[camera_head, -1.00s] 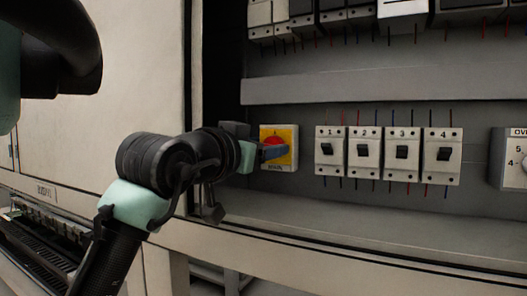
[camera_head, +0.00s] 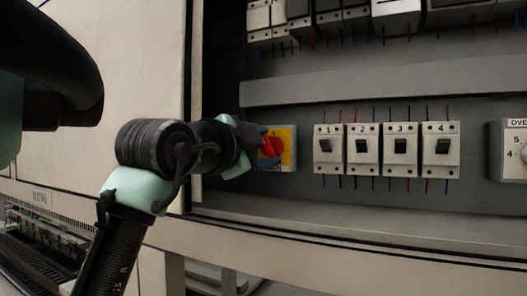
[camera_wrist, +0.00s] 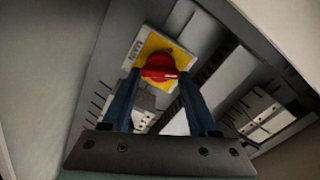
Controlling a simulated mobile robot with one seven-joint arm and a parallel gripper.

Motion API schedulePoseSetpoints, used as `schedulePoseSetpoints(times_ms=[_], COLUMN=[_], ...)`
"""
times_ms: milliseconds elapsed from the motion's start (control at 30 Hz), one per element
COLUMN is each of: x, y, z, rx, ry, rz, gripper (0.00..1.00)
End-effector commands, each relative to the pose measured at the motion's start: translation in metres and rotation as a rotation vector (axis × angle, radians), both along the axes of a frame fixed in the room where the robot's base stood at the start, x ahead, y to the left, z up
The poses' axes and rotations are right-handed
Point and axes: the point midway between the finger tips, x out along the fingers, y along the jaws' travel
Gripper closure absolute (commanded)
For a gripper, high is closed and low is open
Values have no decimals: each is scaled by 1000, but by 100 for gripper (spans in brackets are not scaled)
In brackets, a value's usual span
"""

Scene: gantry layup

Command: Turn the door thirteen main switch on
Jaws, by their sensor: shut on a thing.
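The main switch is a red rotary knob (camera_head: 272,147) on a yellow plate (camera_head: 288,136), mounted low at the left of the open cabinet. My gripper (camera_head: 264,143) reaches it from the left and partly covers it. In the wrist view the red knob (camera_wrist: 160,68) sits between the two blue fingertips of my gripper (camera_wrist: 159,76), with the yellow plate (camera_wrist: 152,44) behind. My gripper is shut on the knob. A white mark shows on the knob's right side there. The switch's printed positions are too small to read.
Breakers numbered 1 to 4 (camera_head: 386,151) stand in a row right of the switch. A grey duct (camera_head: 380,78) runs above. A dial marked OVEN or similar (camera_head: 512,150) is cut off at the right edge. The cabinet's left panel (camera_head: 120,75) stands close to my arm.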

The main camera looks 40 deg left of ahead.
Motion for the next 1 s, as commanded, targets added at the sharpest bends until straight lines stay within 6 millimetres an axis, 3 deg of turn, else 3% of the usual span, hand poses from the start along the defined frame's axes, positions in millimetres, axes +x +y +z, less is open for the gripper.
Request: schedulePoseSetpoints(times_ms=[500, 1000], x=[0, 0], y=[0, 0], z=[-3, -2], rx=[366, 458], ry=[91, 112], rz=[1, 1], gripper=[96, 96])
